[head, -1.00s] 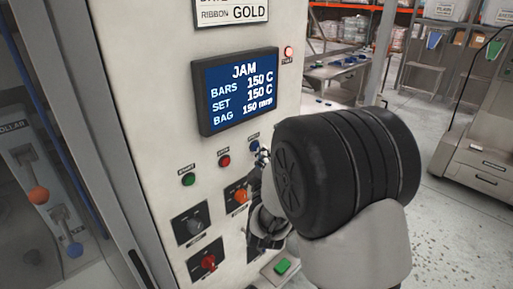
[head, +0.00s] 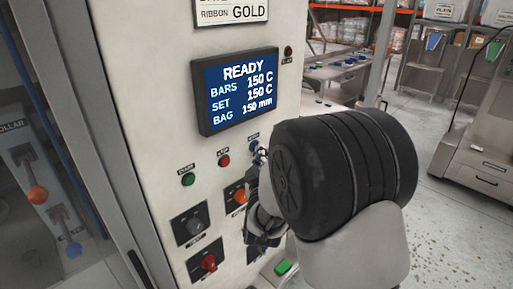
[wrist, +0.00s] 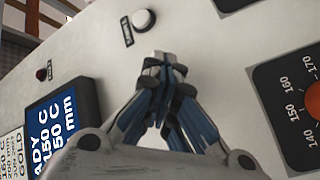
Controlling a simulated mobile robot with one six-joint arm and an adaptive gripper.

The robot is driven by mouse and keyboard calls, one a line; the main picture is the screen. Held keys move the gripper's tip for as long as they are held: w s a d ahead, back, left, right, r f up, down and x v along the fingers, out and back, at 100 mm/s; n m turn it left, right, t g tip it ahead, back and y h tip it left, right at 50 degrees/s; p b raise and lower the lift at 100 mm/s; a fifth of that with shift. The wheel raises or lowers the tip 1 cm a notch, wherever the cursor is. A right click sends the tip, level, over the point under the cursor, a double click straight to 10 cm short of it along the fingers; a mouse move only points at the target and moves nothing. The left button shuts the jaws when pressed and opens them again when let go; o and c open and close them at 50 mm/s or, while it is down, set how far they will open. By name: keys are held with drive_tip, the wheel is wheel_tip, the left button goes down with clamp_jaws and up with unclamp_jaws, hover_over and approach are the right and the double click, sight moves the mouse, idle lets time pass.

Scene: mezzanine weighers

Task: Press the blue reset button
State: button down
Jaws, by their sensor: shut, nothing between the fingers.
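The screen (head: 240,90) above reads READY, with BARS 150 C, SET 150 C and BAG 150 mm. The lamp (head: 288,51) beside it is dark.
A green button (head: 188,179) and a red button (head: 224,160) are left of the blue one. Rotary knobs (head: 194,226) sit below. A white button (wrist: 143,20) shows beyond my fingertips in the wrist view. Open floor (head: 440,215) lies right.

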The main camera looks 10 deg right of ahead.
drive_tip(key=shift+s, duration=0.1)
drive_tip(key=shift+s+d+b, duration=0.45)
drive_tip(key=shift+s, duration=0.1)
drive_tip(key=s+d+b, duration=0.1)
drive_tip(key=s, duration=0.1)
drive_tip(key=s+d, duration=0.2)
drive_tip(key=shift+b, duration=0.4)
idle(0.5)
drive_tip(key=s+f+m+g+y+b, duration=0.1)
drive_tip(key=s+g, duration=0.3)
drive_tip(key=s, duration=0.7)
drive_tip(key=s+f+m+g+y+b, duration=0.1)
drive_tip(key=s+f+m+g, duration=0.3)
drive_tip(key=s, duration=0.8)
drive_tip(key=s+a+f+m+g+y+b, duration=0.1)
drive_tip(key=s+f+m+g, duration=0.1)
drive_tip(key=s+g, duration=0.4)
drive_tip(key=s, duration=0.5)
drive_tip(key=shift+s+f+m, duration=0.3)
drive_tip(key=shift+f+m, duration=0.05)
drive_tip(key=shift+m, duration=0.05)
